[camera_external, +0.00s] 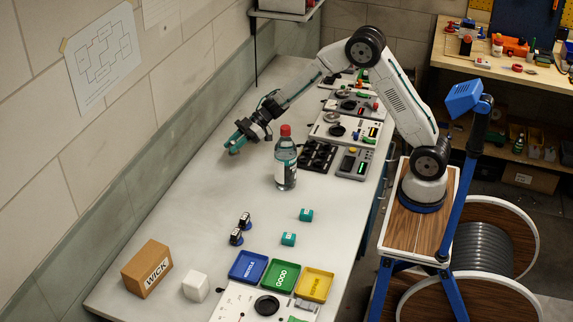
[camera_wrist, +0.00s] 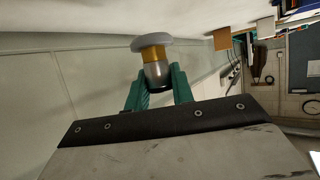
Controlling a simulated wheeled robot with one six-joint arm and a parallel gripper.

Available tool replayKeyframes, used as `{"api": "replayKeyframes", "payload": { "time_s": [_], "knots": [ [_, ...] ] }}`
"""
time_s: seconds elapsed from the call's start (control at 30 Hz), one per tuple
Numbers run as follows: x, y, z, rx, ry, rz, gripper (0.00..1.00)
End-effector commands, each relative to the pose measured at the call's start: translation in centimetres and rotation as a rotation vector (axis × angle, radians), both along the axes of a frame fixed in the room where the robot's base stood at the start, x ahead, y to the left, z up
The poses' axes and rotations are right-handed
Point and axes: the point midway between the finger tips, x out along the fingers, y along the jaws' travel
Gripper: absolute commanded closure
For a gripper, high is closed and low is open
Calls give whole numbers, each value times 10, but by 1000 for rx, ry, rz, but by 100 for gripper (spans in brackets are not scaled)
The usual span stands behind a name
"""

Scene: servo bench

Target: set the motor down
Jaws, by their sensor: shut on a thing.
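My gripper (camera_external: 241,136) is over the far left part of the grey bench (camera_external: 200,200), near the wall. Its teal fingers also show in the wrist view (camera_wrist: 157,88), shut on a small round part that I take to be the motor (camera_wrist: 154,57). It has a silver body, a yellow band and a wide grey disc at its outer end. The fingers hide its lower sides. In the external view the held part is too small to make out, and I cannot tell whether it touches the bench.
A clear bottle (camera_external: 286,165) with a red cap stands right of my gripper. Panels and a black rack (camera_external: 318,157) line the right side.

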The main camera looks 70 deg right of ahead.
Motion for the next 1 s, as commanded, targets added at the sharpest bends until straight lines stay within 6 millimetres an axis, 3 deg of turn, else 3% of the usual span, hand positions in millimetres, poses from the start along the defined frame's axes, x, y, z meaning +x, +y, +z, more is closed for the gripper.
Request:
{"api": "replayKeyframes", "payload": {
  "time_s": [0.1, 0.33, 0.5, 0.9, 0.93, 1.0],
  "knots": [
    [0, 0, -21, -1, 1, -1, 100],
    [0, -1, -39, 0, 0, -2, 100],
    [0, -1, -64, 0, 1, -3, 100],
    [0, -1, -70, -1, -1, -4, 100],
    [0, -1, -70, -1, -2, -3, 71],
    [0, -1, -70, -1, -2, -3, 54]
  ]
}}
